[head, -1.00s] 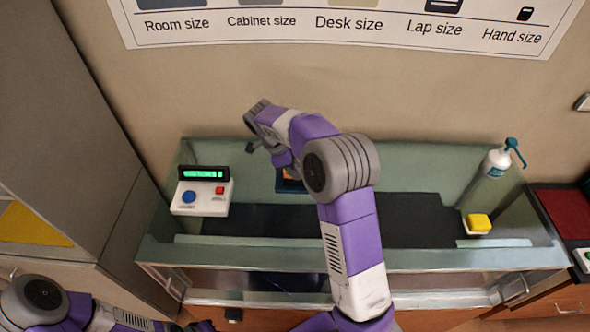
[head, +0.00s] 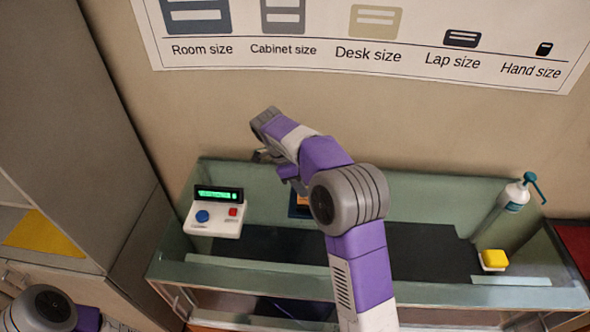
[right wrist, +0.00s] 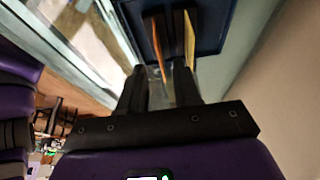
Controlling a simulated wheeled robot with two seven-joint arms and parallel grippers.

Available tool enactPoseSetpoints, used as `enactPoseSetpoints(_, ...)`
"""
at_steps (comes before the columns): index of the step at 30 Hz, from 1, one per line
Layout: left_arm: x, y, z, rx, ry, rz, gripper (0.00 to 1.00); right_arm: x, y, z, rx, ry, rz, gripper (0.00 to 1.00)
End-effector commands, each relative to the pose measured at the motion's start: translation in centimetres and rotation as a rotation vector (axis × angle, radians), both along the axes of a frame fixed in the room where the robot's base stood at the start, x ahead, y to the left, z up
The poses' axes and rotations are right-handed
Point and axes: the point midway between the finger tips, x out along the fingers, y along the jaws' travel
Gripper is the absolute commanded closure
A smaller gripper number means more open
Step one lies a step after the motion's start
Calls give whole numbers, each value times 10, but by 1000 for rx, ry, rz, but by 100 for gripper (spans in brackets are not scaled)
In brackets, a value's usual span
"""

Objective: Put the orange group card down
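In the head view, an orange patch (head: 303,200), likely the orange group card, shows beside my arm over a dark blue tray (head: 293,211). My forearm hides most of both. My right gripper (head: 262,156) is above and left of the tray, partly hidden by its own wrist. In the right wrist view, the fingers (right wrist: 168,45) reach over the dark blue tray (right wrist: 210,32). Nothing clearly spans the gap. My left gripper is out of view; only part of that arm shows.
A clear-walled case (head: 400,290) surrounds the work area.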

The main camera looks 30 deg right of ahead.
Motion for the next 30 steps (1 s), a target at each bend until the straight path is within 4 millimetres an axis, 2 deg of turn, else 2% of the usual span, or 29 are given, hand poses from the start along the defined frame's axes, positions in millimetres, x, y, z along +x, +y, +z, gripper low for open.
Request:
enactPoseSetpoints(1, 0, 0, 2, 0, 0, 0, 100, 4, 5, 12, -1, -5, 2, 68)
enactPoseSetpoints(6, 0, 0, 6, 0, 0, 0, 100, 10, 15, 42, -1, -3, 1, 68)
enactPoseSetpoints(10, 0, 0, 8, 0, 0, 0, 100, 12, 19, 54, -1, 1, 0, 68)
enactPoseSetpoints(15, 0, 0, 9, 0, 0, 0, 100, 13, 21, 60, 0, 0, 1, 68)
enactPoseSetpoints(30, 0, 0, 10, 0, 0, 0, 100, 13, 21, 62, -1, 1, 1, 68)
